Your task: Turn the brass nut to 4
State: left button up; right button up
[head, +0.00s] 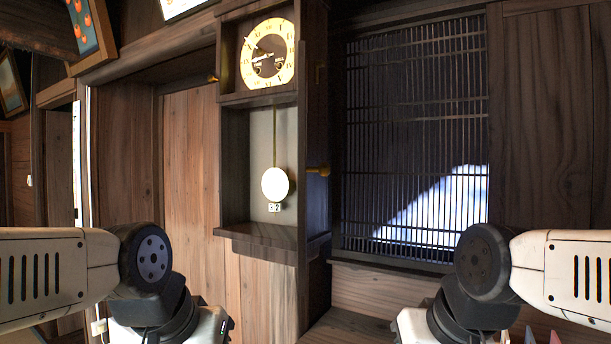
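A wooden wall clock (310,120) hangs in the middle of the head view. Its round cream dial (267,53) has dark numerals and hands. Below it, in an open case, a pendulum with a pale round bob (275,184) hangs on a thin brass rod. A small plate with dark digits (274,207) sits just under the bob; the digits are too small to read surely. A brass knob (318,170) sticks out of the case's right side. I cannot tell a separate brass nut. Both my arms come in low at the sides; neither gripper's fingers show.
A slatted dark lattice window (415,130) is right of the clock, with a wooden ledge (350,328) below. Wood-panelled wall (190,180) lies left. Framed pictures (90,30) hang at upper left. The space in front of the clock, between my arms, is clear.

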aim_at(273, 207)
jog(key=l+u, duration=0.25)
jog(key=i+l+u, duration=0.1)
jog(key=l+u, duration=0.2)
jog(key=j+z, duration=0.1)
jog(key=j, duration=0.6)
jog(key=k+j+z, duration=0.15)
jog(key=j, duration=0.55)
jog(key=j+z, duration=0.15)
jog(key=j, duration=0.95)
jog(key=i, duration=0.05)
